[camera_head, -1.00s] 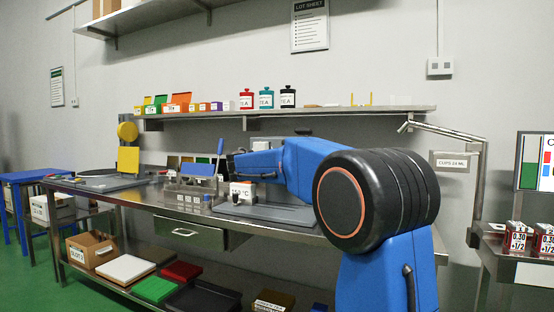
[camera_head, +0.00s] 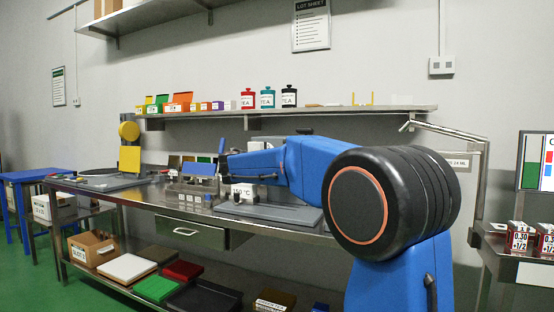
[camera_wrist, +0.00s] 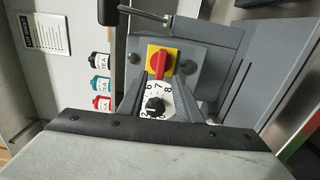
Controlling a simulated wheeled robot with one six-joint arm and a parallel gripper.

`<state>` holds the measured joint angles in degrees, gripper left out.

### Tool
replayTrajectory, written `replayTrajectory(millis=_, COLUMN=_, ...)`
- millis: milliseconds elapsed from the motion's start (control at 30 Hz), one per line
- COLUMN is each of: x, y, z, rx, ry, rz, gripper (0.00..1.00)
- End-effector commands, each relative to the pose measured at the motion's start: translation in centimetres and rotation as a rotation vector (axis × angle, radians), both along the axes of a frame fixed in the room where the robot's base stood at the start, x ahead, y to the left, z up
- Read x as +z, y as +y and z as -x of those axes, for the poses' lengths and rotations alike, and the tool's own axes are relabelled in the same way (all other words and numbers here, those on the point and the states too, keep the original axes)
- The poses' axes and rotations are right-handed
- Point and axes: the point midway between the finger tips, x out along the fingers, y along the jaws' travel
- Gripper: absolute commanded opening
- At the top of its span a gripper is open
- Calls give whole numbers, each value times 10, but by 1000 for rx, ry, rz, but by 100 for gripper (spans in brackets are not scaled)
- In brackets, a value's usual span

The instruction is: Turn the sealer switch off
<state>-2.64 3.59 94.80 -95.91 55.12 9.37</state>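The sealer switch is a red rotary handle (camera_wrist: 160,64) on a yellow plate, seen in the wrist view on the grey face of the sealer (camera_wrist: 205,55). Its handle lies along the picture's vertical. A black knob (camera_wrist: 154,105) on a white numbered dial is just below it. My gripper (camera_wrist: 162,80) has its two grey fingers apart, one on each side of the dial, with tips near the lower end of the red handle. I cannot tell whether they touch it. In the head view my arm hides the switch; the sealer's grey base (camera_head: 285,214) shows on the bench.
The steel bench (camera_head: 150,204) also holds a blue-topped device (camera_head: 198,170) left of the sealer. A wall shelf (camera_head: 330,109) above carries red, teal and black tea canisters (camera_head: 268,97). Boxes and coloured trays fill the lower shelf. A side table with small boxes (camera_head: 517,238) stands at right.

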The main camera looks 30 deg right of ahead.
Motion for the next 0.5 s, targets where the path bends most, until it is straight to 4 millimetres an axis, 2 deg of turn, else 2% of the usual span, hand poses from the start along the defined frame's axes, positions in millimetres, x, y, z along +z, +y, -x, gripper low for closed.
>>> replayTrajectory(millis=100, x=0, y=21, z=15, rx=4, ry=0, rz=0, gripper=31)
replayTrajectory(millis=500, x=-1, y=81, z=62, rx=4, ry=1, rz=-1, gripper=31)
